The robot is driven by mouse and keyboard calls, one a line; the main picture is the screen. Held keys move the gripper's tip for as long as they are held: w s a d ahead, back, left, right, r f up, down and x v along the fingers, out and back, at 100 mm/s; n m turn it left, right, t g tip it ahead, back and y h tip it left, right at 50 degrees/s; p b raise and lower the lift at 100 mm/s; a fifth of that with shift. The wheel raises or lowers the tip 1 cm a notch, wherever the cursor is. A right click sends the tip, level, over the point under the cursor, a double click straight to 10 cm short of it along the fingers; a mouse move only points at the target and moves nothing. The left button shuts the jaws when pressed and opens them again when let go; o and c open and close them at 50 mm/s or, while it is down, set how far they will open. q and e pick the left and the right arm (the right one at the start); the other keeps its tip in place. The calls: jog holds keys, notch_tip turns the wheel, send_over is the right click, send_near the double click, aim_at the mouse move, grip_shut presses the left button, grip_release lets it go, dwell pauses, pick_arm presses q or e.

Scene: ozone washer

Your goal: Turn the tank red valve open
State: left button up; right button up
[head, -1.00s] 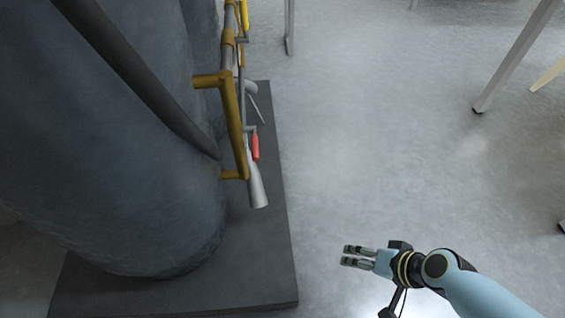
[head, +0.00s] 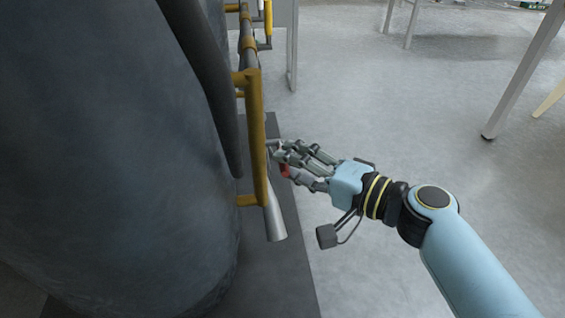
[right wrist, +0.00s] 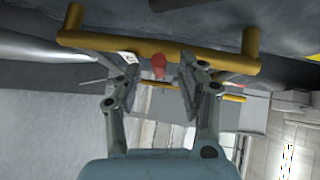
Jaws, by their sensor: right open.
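The red valve handle (head: 285,170) is on the pipework at the right side of the big dark tank (head: 110,150). In the head view it is mostly hidden behind the fingers of my right gripper (head: 279,162). My right gripper is open and has its fingertips at the handle. In the right wrist view the red handle (right wrist: 159,66) shows between the two open fingers (right wrist: 155,85), near their tips. I cannot tell whether a finger touches it. My left gripper is not in view.
A yellow guard bar (head: 255,140) stands between the tank and the valve and crosses just beyond the fingers in the right wrist view (right wrist: 150,47). A grey pipe end (head: 275,222) points down below it. Table legs (head: 515,85) stand at the right. The floor between is clear.

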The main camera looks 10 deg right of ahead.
jog(key=shift+x, duration=1.35)
grip_shut()
jog(key=shift+f, duration=0.1)
